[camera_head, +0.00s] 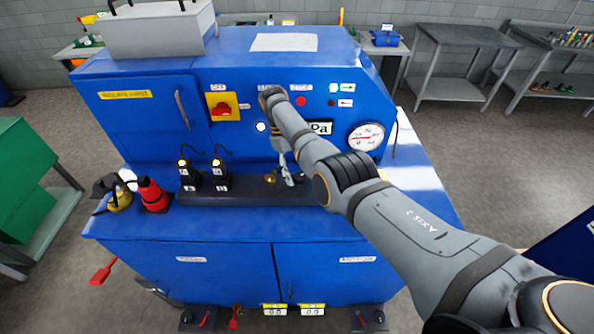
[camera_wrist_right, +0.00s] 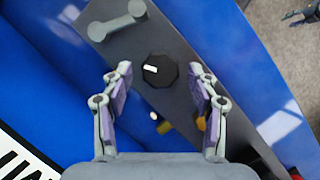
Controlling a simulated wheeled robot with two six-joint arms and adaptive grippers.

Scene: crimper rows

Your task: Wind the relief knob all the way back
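A black faceted knob (camera_wrist_right: 160,70) with a white mark on its top sits on a dark grey strip, seen from above in the right wrist view. I take it as the relief knob. My right gripper (camera_wrist_right: 159,100) is open, its two purple-padded fingers apart on either side of the knob's near side, apparently not touching it. In the head view my right gripper (camera_head: 288,175) is over the dark ledge (camera_head: 235,194) on the front of the blue machine, and the knob is hidden there by my arm. My left gripper is not in view.
The blue machine (camera_head: 250,70) carries a dial gauge (camera_head: 366,137) and a red-and-yellow switch (camera_head: 222,106). Two black connectors (camera_head: 189,172) stand left on the ledge, beside a red item (camera_head: 152,195). A grey bar handle (camera_wrist_right: 117,21) lies near the knob.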

